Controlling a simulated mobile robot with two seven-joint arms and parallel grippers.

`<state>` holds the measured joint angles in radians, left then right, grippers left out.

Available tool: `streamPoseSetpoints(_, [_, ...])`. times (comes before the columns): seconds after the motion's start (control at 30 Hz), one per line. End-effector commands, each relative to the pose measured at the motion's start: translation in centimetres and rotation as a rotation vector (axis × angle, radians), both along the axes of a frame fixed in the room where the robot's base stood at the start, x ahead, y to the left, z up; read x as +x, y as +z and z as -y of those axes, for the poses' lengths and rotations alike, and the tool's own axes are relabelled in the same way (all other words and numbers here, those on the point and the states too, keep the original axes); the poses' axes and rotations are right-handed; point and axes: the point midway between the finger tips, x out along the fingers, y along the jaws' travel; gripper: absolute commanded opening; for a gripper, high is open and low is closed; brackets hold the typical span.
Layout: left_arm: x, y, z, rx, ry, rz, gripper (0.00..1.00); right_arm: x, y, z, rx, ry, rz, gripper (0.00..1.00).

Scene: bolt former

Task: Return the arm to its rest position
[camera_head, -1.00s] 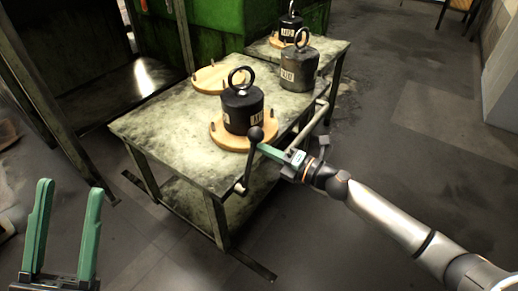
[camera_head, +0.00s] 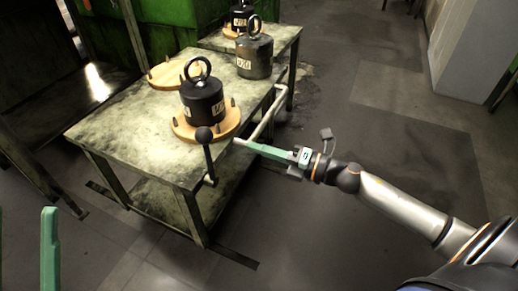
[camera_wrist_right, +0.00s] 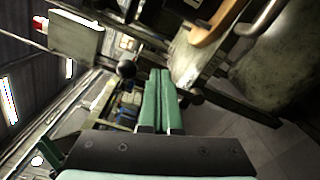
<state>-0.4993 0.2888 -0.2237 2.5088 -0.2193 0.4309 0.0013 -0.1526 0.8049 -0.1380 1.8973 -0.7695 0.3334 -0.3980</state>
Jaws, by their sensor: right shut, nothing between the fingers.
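My right gripper (camera_head: 238,142) is shut and empty, its green fingers pressed together. It is in the air at the right side of the metal table, a little right of the black-knobbed lever (camera_head: 207,157) and apart from it. In the right wrist view the shut fingers (camera_wrist_right: 160,75) point away from the camera, with a black knob (camera_wrist_right: 126,69) to their left. My right arm (camera_head: 400,205) reaches in from the lower right. My left gripper (camera_head: 28,212) is partly cut off at the left edge, its two fingers apart with nothing between them.
The worn metal table (camera_head: 110,130) carries a black ringed weight (camera_head: 203,100) on a wooden disc (camera_head: 183,130), a grey weight (camera_head: 254,57) and an empty wooden disc (camera_head: 172,73). A pipe handle (camera_head: 268,117) runs along its right side. The floor right of it is open.

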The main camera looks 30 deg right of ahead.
Motion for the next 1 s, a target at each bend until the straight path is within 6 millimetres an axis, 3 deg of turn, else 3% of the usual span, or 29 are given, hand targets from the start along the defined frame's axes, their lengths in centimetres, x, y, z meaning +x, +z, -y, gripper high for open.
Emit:
streamPoseSetpoints(0.47, [0.0,0.0,0.2,-0.016,-0.021,-0.014,0.50,0.0,0.0,-0.2,0.005,0.002,-0.002,0.00])
streamPoseSetpoints(0.57, [0.1,0.0,0.1,-0.014,-0.017,-0.012,0.50,-2.0,1.0,-3.3,0.160,0.052,-0.043,0.00])
streamPoseSetpoints(0.7, [0.0,0.0,0.1,-0.013,-0.017,-0.012,0.50,-6.8,5.1,-9.0,0.545,0.174,-0.141,0.00])
streamPoseSetpoints(0.8, [0.0,0.0,0.1,-0.012,-0.016,-0.011,0.50,-10.0,9.0,-11.3,0.818,0.261,-0.205,0.00])
streamPoseSetpoints(1.0, [0.0,0.0,0.1,-0.012,-0.015,-0.011,0.50,-14.7,16.3,-12.1,1.253,0.418,-0.282,0.00])
